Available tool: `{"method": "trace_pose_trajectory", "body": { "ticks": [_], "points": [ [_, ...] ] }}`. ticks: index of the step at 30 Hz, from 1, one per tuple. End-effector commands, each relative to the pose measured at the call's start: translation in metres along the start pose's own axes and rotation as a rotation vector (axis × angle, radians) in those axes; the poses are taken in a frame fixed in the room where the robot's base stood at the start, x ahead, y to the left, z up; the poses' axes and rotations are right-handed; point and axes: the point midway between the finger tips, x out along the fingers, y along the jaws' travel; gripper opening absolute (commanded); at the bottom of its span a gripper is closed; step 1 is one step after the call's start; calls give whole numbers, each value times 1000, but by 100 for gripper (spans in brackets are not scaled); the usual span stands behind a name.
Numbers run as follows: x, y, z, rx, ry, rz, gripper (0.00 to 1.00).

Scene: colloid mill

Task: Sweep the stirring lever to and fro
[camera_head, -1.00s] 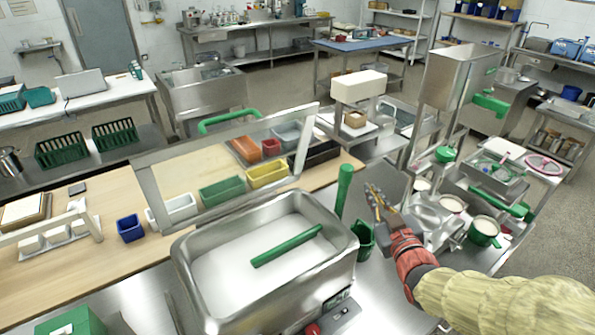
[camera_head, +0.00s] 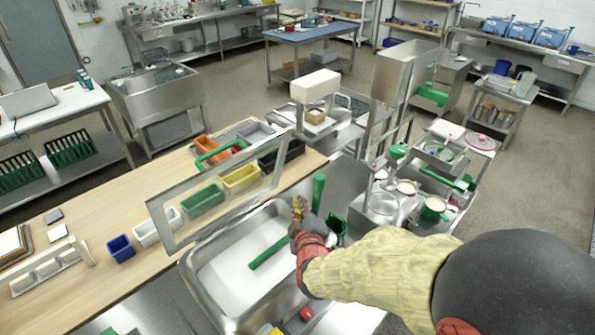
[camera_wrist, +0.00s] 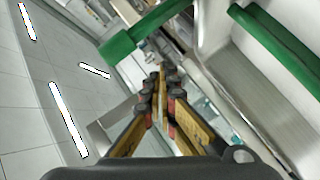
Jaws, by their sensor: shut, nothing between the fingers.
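A steel vat (camera_head: 205,294) with a raised clear-framed lid (camera_head: 160,222) holds white contents. A slanting green bar (camera_head: 268,252) lies across the contents. An upright green handle (camera_head: 319,188) stands at the vat's far right corner. I cannot tell for certain which green part is the stirring lever. My gripper (camera_head: 299,204) is shut and empty, just left of the upright handle and above the vat's right end. It also shows in the wrist view (camera_wrist: 160,80), pointing between a green bar at upper left (camera_wrist: 150,30) and another at upper right (camera_wrist: 280,45). My arm hides the vat's right side.
A green cup (camera_head: 337,228) is close to my wrist. Coloured bins (camera_head: 241,179) line the bench behind the lid. Floor is free at far right.

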Motion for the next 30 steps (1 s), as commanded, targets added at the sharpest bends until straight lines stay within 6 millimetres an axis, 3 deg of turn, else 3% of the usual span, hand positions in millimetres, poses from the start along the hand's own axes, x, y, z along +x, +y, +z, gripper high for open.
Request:
{"method": "trace_pose_trajectory", "body": {
  "ticks": [3,9,16,20,30],
  "points": [
    [-5,1,-16,-189,6,97,0],
    [-21,1,-22,-442,-12,245,0],
    [-26,2,-22,-538,-26,304,0],
    [-13,6,-23,-537,-26,306,0],
    [49,25,-26,-536,-26,305,0]
  ]
}}
